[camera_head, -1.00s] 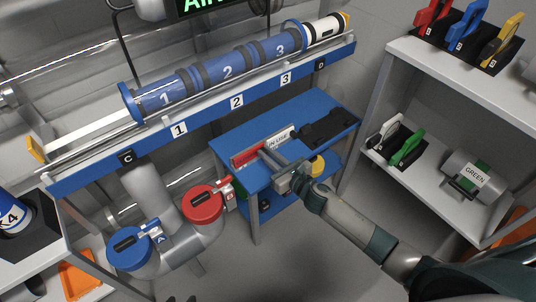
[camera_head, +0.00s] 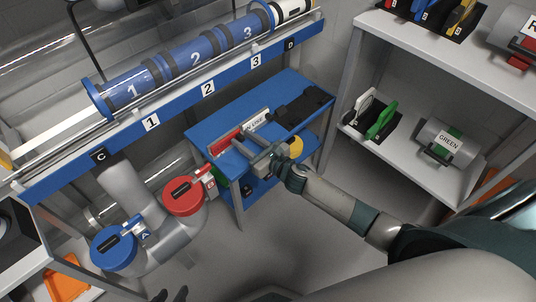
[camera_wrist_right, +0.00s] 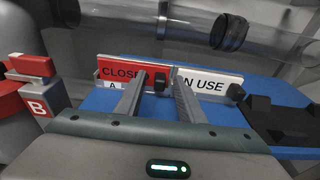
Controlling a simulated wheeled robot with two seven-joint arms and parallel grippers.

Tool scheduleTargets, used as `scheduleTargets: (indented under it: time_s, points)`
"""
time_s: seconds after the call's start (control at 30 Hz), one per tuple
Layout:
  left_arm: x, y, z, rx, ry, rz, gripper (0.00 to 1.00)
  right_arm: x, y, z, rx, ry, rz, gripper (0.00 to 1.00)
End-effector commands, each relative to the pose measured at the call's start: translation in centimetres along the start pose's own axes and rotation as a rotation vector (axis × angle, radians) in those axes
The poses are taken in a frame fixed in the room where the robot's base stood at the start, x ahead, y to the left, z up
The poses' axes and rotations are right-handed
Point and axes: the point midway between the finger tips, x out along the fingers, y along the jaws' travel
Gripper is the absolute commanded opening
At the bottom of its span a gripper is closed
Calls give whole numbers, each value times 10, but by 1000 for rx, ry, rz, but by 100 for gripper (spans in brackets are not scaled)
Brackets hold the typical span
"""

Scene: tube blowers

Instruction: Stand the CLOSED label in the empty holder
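The red CLOSED label (camera_wrist_right: 122,68) stands upright on the blue table in the right wrist view, above a strip marked A (camera_wrist_right: 112,86). It also shows in the head view (camera_head: 224,143). The white IN USE label (camera_wrist_right: 208,82) stands just to its right. My right gripper (camera_wrist_right: 158,90) is open, its two fingers apart in front of the CLOSED label's right end, with a black knob between them. I see nothing gripped; contact with the label cannot be told. The fingers partly hide both labels.
The blue table (camera_head: 205,130) carries a black tray (camera_head: 300,108) right of the labels. Pipes with a red cap (camera_head: 183,197) and a blue cap (camera_head: 113,248) stand left of the table. A grey shelf (camera_head: 405,150) is at right. The blue tube rail (camera_head: 180,100) runs behind.

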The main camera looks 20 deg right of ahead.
Motion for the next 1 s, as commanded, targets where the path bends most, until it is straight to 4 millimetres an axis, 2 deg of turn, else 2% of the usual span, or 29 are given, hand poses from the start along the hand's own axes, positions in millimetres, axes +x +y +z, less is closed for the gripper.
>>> scheduleTargets:
  time_s: [0.07,0.17,0.8,1.0]
  points:
    - [-2,3,-4,-1,20,8,34,-1,0,0,0,0,0,35]
    - [-2,2,-3,0,10,4,34,-14,0,-1,1,2,0,35]
    - [-2,-3,1,1,-19,-8,34,-128,0,-2,1,2,0,35]
    - [-2,-2,0,0,-13,-6,34,-156,0,-2,0,2,0,35]
